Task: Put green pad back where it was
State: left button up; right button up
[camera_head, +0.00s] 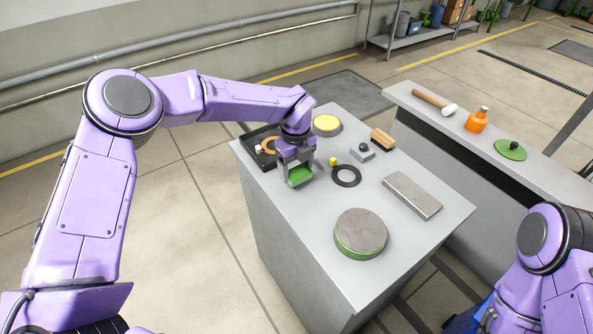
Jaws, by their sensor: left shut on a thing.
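My left gripper (298,166) is over the left part of the grey case top (290,207), pointing down. It is shut on a green pad (299,176), which shows between and below its fingers. The gripper hides part of the pad, and I cannot tell whether the pad touches the surface. My right arm shows at the lower right, but its gripper is out of view.
A black tray (247,139) with small parts lies left of the gripper. A black ring (336,182), yellow piece (333,161), yellow-topped disc (326,123), brush (383,138), knobbed block (362,153), grey plate (412,195) and green-sided round disc (360,231) stand around. A second table (455,133) is right.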

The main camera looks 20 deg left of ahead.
aim_at(296, 169)
pick_arm(q)
notch_tip(296, 169, down, 3)
jog(key=shift+r+p, duration=0.15)
jog(key=shift+p, duration=0.15)
jog(key=shift+w+f, duration=0.1)
jog(key=shift+f, duration=0.2)
jog(key=shift+f+b, duration=0.15)
jog(key=shift+b, duration=0.15)
jog(key=o, duration=1)
jog(key=shift+r, duration=0.45)
notch_tip(296, 169, up, 12)
jog(key=shift+f+b, duration=0.2)
jog(key=shift+b, duration=0.75)
